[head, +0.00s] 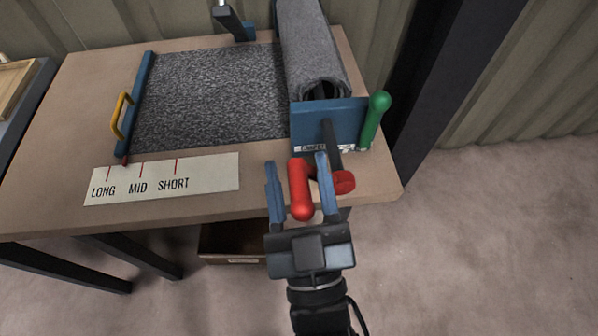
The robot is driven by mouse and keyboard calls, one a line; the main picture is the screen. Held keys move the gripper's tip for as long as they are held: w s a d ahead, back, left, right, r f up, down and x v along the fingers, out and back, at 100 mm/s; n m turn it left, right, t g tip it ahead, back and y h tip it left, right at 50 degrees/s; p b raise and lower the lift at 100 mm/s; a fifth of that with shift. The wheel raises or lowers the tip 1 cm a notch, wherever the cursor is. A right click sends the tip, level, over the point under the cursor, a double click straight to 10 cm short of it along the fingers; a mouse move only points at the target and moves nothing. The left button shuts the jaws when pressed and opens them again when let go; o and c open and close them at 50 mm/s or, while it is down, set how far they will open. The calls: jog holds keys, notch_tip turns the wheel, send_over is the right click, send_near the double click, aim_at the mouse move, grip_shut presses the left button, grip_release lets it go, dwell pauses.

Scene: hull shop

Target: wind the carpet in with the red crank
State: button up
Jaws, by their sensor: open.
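The grey carpet (205,92) lies flat on the table and runs right into a thick roll (312,45). Its left end has a blue bar (138,105) with a yellow handle (122,115).
A green lever (375,118) stands at the right end of the blue roller bracket (340,113), close to the crank. The wooden table (60,205) has its right edge just past it. A brown drawer or box (228,243) is under the table. Floor at right is clear.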

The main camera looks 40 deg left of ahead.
grip_shut()
dwell(0.3)
jog(key=shift+s+f, duration=0.1)
jog(key=shift+s, duration=0.05)
